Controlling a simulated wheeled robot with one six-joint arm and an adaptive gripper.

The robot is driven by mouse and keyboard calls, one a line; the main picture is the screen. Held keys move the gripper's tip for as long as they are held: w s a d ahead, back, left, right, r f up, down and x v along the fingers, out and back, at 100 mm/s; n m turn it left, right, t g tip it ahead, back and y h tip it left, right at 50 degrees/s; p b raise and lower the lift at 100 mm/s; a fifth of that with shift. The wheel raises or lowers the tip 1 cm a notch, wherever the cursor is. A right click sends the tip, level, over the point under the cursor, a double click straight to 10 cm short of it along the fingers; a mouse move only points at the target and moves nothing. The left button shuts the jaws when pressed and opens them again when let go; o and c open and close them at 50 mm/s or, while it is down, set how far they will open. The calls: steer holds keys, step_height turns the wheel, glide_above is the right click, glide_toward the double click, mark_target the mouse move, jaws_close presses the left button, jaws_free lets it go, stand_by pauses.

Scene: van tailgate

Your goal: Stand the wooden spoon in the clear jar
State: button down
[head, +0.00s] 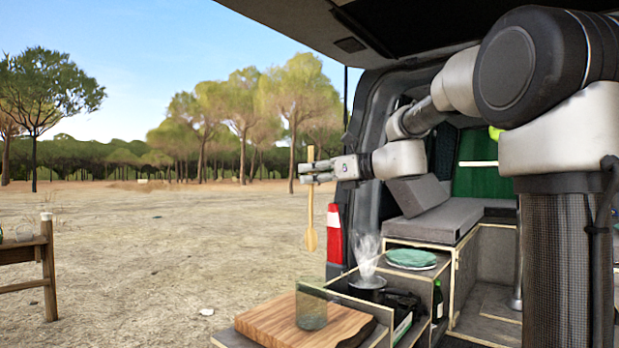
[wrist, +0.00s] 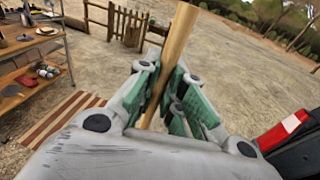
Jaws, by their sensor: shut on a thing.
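The wooden spoon (head: 311,205) hangs upright in the air in the head view, its broad end down. My gripper (head: 316,172) is shut on the upper part of its handle, left of the van's tail light. The wrist view shows the spoon handle (wrist: 175,50) between the green-padded fingers of my gripper (wrist: 168,95); the spoon's lower end is hidden there. The clear jar (head: 312,310) stands upright on the wooden board, below the spoon and apart from it. I see nothing inside the jar.
The jar stands on a cutting board (head: 290,325) at the tailgate. Right of it are a steaming pot (head: 367,288), a green plate (head: 412,258) and a dark bottle (head: 438,300). A wooden table (head: 30,255) stands far left. The wrist view shows a shelf rack (wrist: 35,75) and striped mat (wrist: 60,125).

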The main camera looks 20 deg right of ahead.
mark_target(317, 230)
steer(key=shift+f, duration=7.15)
steer(key=c, duration=1.5)
jaws_free()
steer(key=shift+o, duration=0.2)
steer(key=shift+d, duration=0.15)
steer(key=v, duration=1.1)
steer(key=shift+s+d, duration=0.25)
steer(key=shift+s, duration=0.05)
